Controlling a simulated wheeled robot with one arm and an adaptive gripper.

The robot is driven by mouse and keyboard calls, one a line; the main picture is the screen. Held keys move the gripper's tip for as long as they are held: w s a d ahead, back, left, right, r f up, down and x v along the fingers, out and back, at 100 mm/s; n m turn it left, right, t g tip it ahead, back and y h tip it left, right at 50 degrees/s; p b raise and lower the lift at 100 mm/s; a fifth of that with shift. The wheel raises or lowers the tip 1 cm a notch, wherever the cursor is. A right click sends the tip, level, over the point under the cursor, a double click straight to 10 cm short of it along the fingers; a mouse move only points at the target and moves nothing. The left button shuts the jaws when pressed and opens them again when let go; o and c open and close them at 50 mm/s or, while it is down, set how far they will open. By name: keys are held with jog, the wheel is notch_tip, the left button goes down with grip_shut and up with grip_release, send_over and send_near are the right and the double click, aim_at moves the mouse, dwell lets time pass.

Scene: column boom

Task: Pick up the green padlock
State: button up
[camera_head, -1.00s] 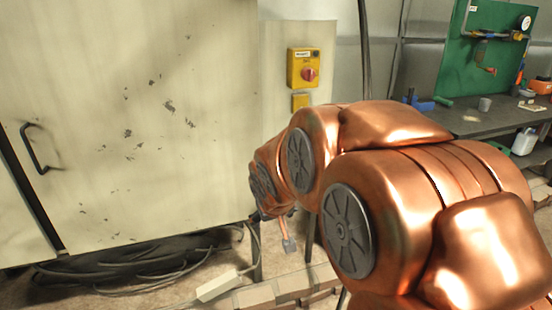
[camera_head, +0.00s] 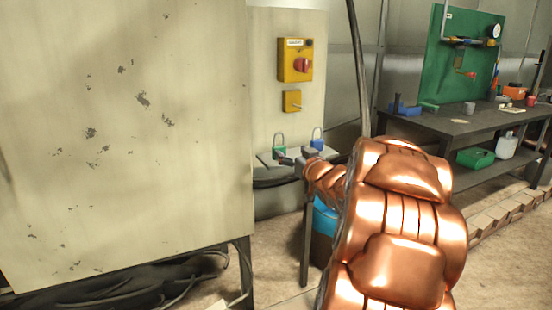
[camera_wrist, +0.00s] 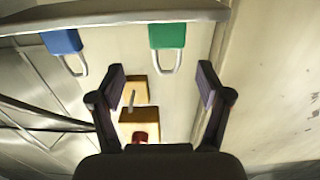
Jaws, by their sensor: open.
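The green padlock (camera_head: 279,149) stands with its shackle up on a small grey shelf (camera_head: 265,160) below the yellow switch boxes. A blue padlock (camera_head: 317,142) stands to its right on the same shelf. In the wrist view, which is upside down, the green padlock (camera_wrist: 167,37) is beyond my fingers, roughly between their lines, and the blue padlock (camera_wrist: 63,42) is off to the left. My gripper (camera_wrist: 162,88) is open and empty, apart from both padlocks. In the head view my gripper is small beside the shelf, partly hidden by my copper arm.
A yellow box with a red knob (camera_head: 296,62) and a smaller yellow box (camera_head: 292,101) are on the panel above the shelf. A large cream cabinet (camera_head: 120,140) stands at left. A dark workbench (camera_head: 470,122) is at right. A blue bin (camera_head: 325,222) stands below.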

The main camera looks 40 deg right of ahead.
aim_at(280, 148)
jog(key=shift+a+x, duration=0.2)
jog(key=shift+x, duration=0.6)
jog(key=shift+a+x, duration=0.15)
jog(key=shift+x, duration=0.65)
jog(key=x, duration=0.3)
jog(key=b+x, duration=0.1)
jog(key=shift+w+a+f, duration=0.15)
jog(key=shift+w+f, duration=0.05)
jog(key=shift+f, duration=0.1)
jog(key=shift+w, duration=0.25)
jog(key=shift+c, duration=0.3)
jog(key=c, duration=1.3)
jog(key=shift+r, duration=0.1)
